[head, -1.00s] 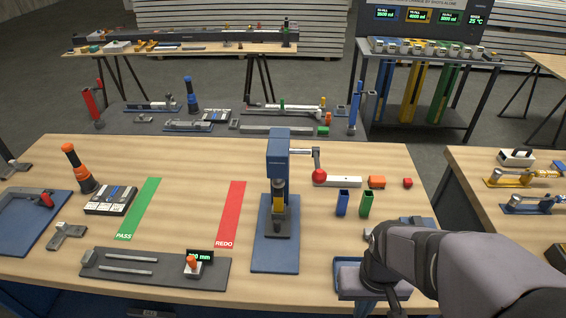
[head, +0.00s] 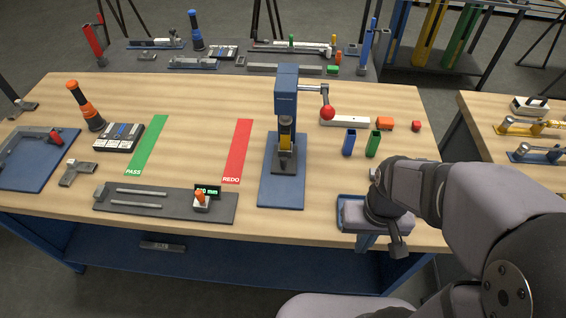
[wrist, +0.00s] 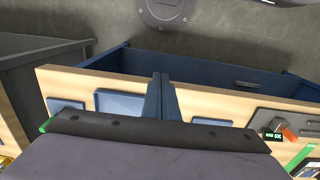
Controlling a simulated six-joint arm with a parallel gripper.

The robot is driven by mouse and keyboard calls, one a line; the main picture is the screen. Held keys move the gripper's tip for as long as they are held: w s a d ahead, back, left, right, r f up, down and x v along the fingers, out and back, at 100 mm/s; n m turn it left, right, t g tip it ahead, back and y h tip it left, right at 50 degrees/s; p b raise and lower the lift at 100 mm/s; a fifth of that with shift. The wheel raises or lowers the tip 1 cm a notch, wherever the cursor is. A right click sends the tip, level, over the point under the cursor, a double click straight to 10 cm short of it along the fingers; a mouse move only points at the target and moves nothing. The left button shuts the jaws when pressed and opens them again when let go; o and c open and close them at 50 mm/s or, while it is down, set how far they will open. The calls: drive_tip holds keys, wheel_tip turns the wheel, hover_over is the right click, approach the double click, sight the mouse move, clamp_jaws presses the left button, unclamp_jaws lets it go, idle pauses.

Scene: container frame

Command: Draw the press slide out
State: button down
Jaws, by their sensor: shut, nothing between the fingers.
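The blue press (head: 287,95) stands upright on a blue base plate (head: 280,193), with a crank lever ending in a red knob (head: 327,112). Under its head is a yellow and black part (head: 285,137). A dark grey block (head: 285,162) sits below that on the plate; I cannot tell for sure if this is the slide. My gripper (wrist: 160,76) is shut and empty in the wrist view, its fingers over the bench's front edge. In the head view my arm is at the right, apart from the press; the fingers are hard to make out there.
A blue tray (head: 345,222) lies at the front edge by my wrist. Blue (head: 349,143) and green (head: 373,144) holders stand right of the press. A grey fixture (head: 165,204) with a display lies front left. Bare wood separates the press from the red REDO strip (head: 238,150).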

sight(284, 163)
idle(0.3)
